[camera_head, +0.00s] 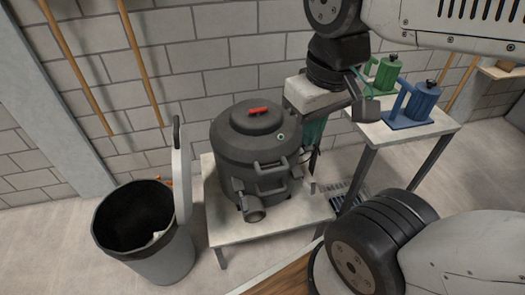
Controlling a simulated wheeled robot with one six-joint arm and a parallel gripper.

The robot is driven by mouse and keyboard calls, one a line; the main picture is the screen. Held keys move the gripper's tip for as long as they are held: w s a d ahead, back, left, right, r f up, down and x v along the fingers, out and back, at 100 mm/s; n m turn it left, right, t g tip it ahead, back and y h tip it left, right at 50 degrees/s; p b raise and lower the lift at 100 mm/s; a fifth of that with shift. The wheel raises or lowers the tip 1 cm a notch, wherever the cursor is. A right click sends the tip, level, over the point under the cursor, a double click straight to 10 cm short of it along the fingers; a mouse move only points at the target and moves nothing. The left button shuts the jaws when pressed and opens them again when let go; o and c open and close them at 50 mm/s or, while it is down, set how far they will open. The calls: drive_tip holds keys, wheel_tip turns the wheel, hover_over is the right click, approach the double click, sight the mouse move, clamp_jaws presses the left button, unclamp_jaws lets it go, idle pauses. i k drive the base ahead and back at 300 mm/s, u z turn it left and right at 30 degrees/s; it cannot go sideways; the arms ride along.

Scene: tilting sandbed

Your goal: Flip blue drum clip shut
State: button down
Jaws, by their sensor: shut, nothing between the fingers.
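A dark grey drum (255,150) with a round lid (256,117) and a red lid handle (258,110) stands on a low pale table. A small round fitting (281,136) shows on its right front. I cannot make out a blue clip on the drum; its right side is partly hidden by my gripper. My gripper (297,118) is shut and empty, close to the drum's upper right side. I cannot tell whether it touches the drum.
An open bin (150,235) with a raised white lid (181,180) stands left of the low table (228,225). A green can (387,75) and a blue can (422,102) stand on a table at right. Two wooden poles lean on the wall.

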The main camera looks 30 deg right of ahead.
sight(244, 201)
drive_tip(key=u, duration=0.35)
drive_tip(key=k, duration=0.95)
drive_tip(key=z, duration=0.8)
drive_tip(key=k, duration=0.55)
drive_tip(key=z, duration=0.55)
